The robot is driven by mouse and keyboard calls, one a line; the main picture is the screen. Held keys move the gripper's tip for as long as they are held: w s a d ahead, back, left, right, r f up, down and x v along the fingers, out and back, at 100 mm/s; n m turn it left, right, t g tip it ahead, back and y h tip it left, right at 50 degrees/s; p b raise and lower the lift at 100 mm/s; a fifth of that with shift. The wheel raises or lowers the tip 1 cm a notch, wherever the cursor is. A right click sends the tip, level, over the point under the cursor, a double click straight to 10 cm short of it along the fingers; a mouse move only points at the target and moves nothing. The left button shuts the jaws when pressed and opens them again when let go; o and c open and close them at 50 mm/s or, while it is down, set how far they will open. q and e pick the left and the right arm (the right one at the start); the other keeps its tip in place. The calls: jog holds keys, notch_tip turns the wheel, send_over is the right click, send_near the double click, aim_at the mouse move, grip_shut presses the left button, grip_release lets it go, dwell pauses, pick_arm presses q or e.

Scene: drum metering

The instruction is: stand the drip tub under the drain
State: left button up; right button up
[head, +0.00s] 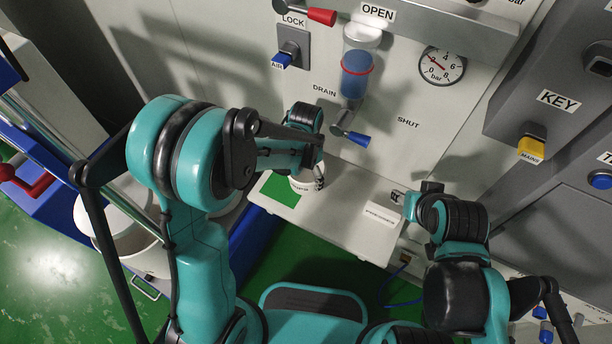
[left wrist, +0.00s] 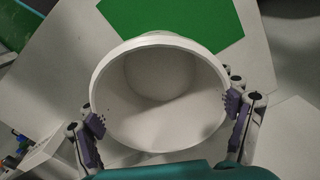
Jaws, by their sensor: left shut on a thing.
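The drip tub is a white round open tub (left wrist: 160,118), empty inside, and it fills the middle of the left wrist view. My left gripper (left wrist: 165,110) is shut on it, with a finger pad on either side of the wall. In the head view my left gripper (head: 318,178) hides most of the tub (head: 301,184); a bit of white wall shows over the shelf by the green patch (head: 281,190). I cannot tell whether the tub touches the shelf. The drain valve (head: 349,133) with a blue lever is above and to the right. My right gripper (head: 413,200) is at the shelf's right end.
The pale shelf (head: 340,222) is clear in its middle, with a small label block (head: 381,214) at its right. A sight glass (head: 357,75) with blue liquid hangs above the drain valve. A white bucket (head: 112,235) stands at the left.

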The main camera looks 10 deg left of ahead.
pick_arm(q)
jog(key=shift+r, duration=0.1)
jog(key=shift+s, duration=0.1)
jog(key=o, duration=1)
jog(key=shift+o, duration=0.6)
